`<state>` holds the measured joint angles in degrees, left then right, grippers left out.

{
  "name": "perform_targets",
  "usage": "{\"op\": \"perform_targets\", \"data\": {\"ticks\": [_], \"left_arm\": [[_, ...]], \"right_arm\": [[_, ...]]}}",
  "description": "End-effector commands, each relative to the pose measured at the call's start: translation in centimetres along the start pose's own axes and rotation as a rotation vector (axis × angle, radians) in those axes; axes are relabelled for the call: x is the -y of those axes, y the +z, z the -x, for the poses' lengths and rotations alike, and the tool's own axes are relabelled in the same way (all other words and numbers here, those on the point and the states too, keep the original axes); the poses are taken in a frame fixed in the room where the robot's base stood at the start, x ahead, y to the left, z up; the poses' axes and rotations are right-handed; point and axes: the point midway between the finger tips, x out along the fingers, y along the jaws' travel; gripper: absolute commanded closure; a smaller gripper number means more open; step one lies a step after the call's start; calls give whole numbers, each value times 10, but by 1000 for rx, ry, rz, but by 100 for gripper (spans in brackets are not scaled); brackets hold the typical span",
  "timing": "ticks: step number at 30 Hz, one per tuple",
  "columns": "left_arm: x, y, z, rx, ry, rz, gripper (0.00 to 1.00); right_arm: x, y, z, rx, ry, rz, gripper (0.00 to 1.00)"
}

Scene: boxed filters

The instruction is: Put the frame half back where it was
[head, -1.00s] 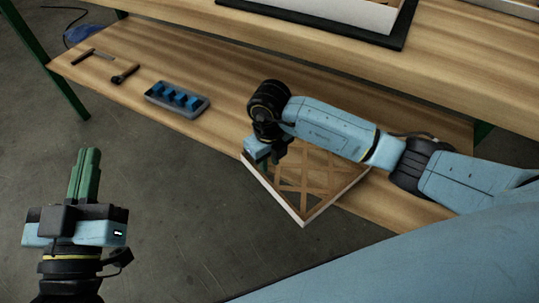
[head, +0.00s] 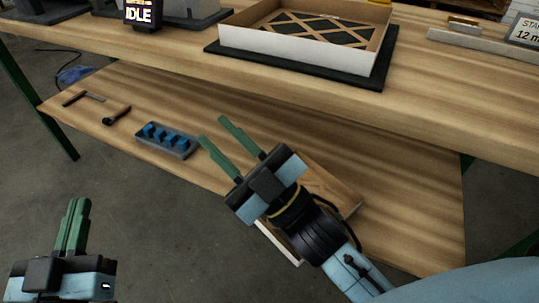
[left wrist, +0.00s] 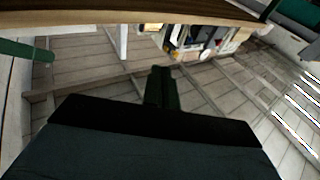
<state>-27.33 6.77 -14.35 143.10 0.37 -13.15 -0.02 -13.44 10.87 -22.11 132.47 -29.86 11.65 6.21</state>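A frame half (head: 332,190) with a wooden lattice and white outer edge lies on the lower shelf (head: 410,215). In the head view it is largely hidden behind my right gripper and arm. My right gripper (head: 212,128) is open and empty, its two green fingers apart, pointing up and left over the shelf. Another lattice frame (head: 305,40) with white sides sits on a black mat (head: 290,71) on the upper bench. My left gripper (head: 77,205) is shut and empty, over the floor at lower left; its closed fingers also show in the left wrist view (left wrist: 162,86).
A grey tray with blue blocks (head: 168,141) and dark hand tools (head: 116,115) lie on the lower shelf's left. The upper bench (head: 440,85) overhangs the shelf. A sign reading IDLE (head: 143,14) and another sign (head: 525,32) stand on the bench.

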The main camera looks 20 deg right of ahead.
Motion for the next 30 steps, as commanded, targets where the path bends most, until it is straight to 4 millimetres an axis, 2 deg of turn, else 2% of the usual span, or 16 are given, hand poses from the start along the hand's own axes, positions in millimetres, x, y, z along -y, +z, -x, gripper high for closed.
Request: {"op": "perform_targets", "data": {"ticks": [1,3,6,10,26,30], "left_arm": [[0,0,0,0,0,0,100],[0,0,0,0,0,0,100],[0,0,0,0,0,0,100],[0,0,0,0,0,1,100],[-1,-1,-1,-2,2,1,100],[0,13,-7,56,0,-1,100]], "right_arm": [[-14,10,12,105,63,-93,76],[-26,24,28,229,121,-205,76],[-32,37,47,361,165,-333,76],[-32,45,62,452,181,-427,76],[-30,47,65,475,181,-452,76],[-25,61,65,531,170,-456,76]]}}
